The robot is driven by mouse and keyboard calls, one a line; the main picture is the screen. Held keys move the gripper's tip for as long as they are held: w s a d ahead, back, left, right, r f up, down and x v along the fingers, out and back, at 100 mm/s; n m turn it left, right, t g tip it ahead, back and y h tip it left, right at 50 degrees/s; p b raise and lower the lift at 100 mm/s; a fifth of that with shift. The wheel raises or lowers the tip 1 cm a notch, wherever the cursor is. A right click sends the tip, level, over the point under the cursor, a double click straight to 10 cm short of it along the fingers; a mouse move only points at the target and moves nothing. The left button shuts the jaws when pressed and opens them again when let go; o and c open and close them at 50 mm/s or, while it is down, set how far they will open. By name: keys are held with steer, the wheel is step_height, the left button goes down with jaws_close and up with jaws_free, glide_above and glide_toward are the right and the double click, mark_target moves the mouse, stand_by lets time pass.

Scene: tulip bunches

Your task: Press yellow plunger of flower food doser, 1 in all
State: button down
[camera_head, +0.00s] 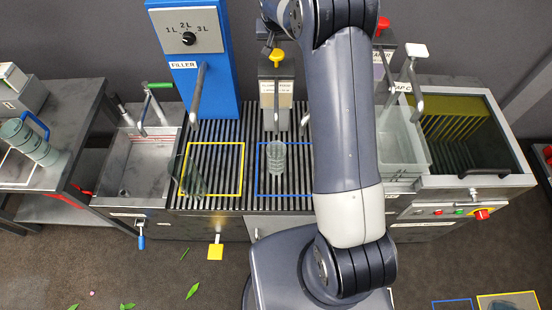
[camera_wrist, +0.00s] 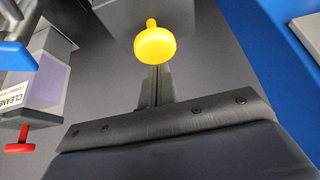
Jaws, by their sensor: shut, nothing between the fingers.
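The flower food doser (camera_head: 276,90) is a grey box with a pale label, standing at the back of the slatted counter. Its yellow plunger (camera_head: 278,57) sticks up on top. In the wrist view the yellow plunger (camera_wrist: 155,46) is large and near the top centre, its stem running up to a grey box. My gripper (camera_wrist: 157,75) is shut and empty, its fingers pointing at the knob. The knob's edge meets the fingertips in the picture; I cannot tell whether they touch.
A clear vase (camera_head: 275,158) stands in the blue square; another glass vessel (camera_head: 189,178) is by the yellow square. The blue filler (camera_head: 193,75) stands left of the doser. A cleaner doser (camera_wrist: 45,85) with a red plunger (camera_wrist: 18,148) is nearby. A sink (camera_head: 140,160) lies left.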

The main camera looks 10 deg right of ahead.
mark_target(277, 54)
steer(key=shift+f+b, duration=1.8)
steer(key=shift+f, duration=0.45)
step_height(277, 54, up, 8)
steer(key=p, duration=0.4)
steer(key=shift+f, duration=0.2)
